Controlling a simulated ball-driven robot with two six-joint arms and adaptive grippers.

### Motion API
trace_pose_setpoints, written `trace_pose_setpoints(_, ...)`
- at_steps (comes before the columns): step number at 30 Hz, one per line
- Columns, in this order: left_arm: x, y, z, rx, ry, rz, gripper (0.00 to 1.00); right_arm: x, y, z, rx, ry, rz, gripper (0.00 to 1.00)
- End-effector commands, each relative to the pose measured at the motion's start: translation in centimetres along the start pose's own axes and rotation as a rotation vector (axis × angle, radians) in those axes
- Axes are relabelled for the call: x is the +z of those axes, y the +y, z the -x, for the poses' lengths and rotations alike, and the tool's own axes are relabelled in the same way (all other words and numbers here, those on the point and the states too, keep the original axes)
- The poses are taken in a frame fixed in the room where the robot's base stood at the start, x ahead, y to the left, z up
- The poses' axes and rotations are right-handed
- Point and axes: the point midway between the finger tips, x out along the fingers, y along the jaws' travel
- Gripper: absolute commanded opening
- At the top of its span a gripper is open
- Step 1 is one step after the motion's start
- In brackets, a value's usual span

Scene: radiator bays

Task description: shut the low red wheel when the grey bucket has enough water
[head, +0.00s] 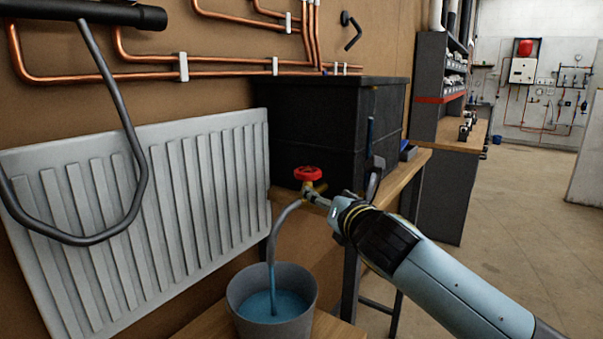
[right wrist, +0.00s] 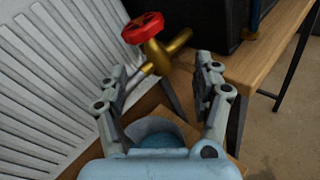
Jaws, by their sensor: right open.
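The red wheel (head: 307,174) sits on a brass valve at the edge of the wooden bench, above the grey bucket. In the right wrist view the wheel (right wrist: 143,27) and its brass body (right wrist: 157,52) are beyond my fingers. A curved grey spout leads down from the valve, and a bluish stream falls into the grey bucket (head: 235,293). Blue water (head: 274,304) lies in the bucket, its surface below the rim. My right gripper (right wrist: 163,78) is open, its fingers apart and nothing clearly between them; it is close below and right of the wheel. My left gripper is out of view.
A white radiator (head: 180,185) stands along the wall at left, with a dark bent hose (head: 135,195) in front. A black tank (head: 310,125) sits on the bench behind the valve. Copper pipes (head: 90,77) run above. The floor at right (head: 510,230) is clear.

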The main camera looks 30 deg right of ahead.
Motion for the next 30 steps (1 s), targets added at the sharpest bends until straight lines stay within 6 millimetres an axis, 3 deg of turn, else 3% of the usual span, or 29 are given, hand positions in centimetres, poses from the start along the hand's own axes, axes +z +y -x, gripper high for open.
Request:
trace_pose_setpoints(3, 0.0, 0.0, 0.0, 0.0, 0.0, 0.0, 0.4, 1.7, 1.1, -1.8, 0.059, -0.068, 0.24, 0.67)
trace_pose_setpoints(7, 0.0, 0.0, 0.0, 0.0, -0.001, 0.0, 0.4, 2.3, 1.6, -2.6, 0.081, -0.098, 0.345, 0.67)
trace_pose_setpoints(11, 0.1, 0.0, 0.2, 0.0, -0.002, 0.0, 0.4, 2.5, 1.9, -4.1, 0.083, -0.101, 0.352, 0.67)
trace_pose_setpoints(21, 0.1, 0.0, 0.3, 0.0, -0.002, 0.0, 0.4, 3.0, 2.5, -10.6, 0.082, -0.099, 0.347, 0.67)
trace_pose_setpoints(30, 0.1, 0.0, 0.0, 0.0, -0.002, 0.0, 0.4, 3.1, 2.7, -13.0, 0.083, -0.098, 0.348, 0.67)
